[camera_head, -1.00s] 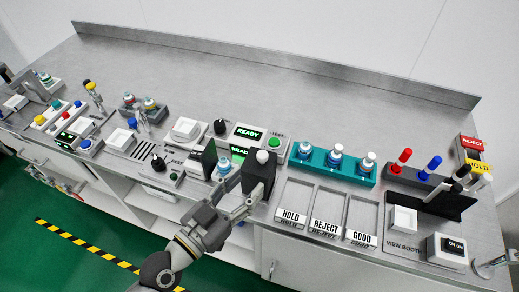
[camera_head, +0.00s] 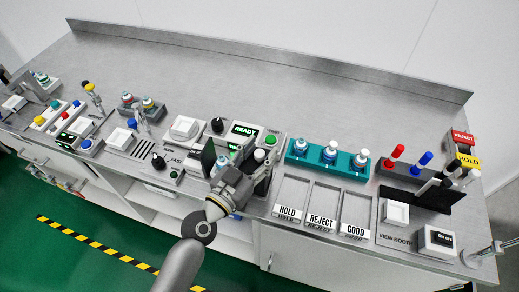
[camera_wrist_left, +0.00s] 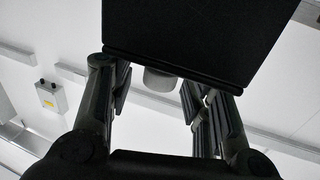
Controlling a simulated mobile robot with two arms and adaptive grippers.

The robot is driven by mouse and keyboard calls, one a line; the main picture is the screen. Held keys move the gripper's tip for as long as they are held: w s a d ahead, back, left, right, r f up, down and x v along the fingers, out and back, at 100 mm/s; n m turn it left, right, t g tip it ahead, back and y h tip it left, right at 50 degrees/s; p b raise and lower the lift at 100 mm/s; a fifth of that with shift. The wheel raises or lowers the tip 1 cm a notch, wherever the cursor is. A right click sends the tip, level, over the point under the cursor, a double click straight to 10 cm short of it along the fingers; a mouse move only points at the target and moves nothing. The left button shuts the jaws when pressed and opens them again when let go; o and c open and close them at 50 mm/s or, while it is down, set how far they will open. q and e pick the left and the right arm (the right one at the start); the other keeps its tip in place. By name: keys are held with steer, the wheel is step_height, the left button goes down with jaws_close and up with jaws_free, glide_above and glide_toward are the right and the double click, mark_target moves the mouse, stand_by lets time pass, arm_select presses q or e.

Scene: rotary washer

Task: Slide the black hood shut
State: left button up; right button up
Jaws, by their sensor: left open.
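The black hood is largely covered by my left gripper (camera_head: 258,172) in the head view. A pale round knob (camera_head: 259,155) shows at the hood, just beyond the fingers. A dark upright panel (camera_head: 208,157) stands to the left, and a lit READY display (camera_head: 244,130) is behind. In the left wrist view the black hood (camera_wrist_left: 195,40) fills the top middle. A light grey cylinder (camera_wrist_left: 160,80), likely the knob, shows below its edge between the fingers. My left gripper is open with fingers on either side; I cannot tell whether they touch. My right gripper is out of view.
To the right are a teal rack (camera_head: 326,157) with several bottles and HOLD, REJECT and GOOD trays (camera_head: 321,222). A green button (camera_head: 271,140) is close behind the hood. More stations line the bench to the left. The rear of the steel bench (camera_head: 250,75) is clear.

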arm_select(q)
steer(key=shift+w, duration=0.1)
jaws_close()
stand_by(0.3)
steer(key=b, duration=0.4)
glide_above(223, 158)
steer(key=d, duration=0.1)
steer(key=shift+s+f, duration=0.2)
steer(key=shift+w+a+r, duration=0.15)
steer(key=shift+w+a, duration=0.05)
steer(key=shift+a, duration=0.2)
steer(key=shift+r, duration=0.1)
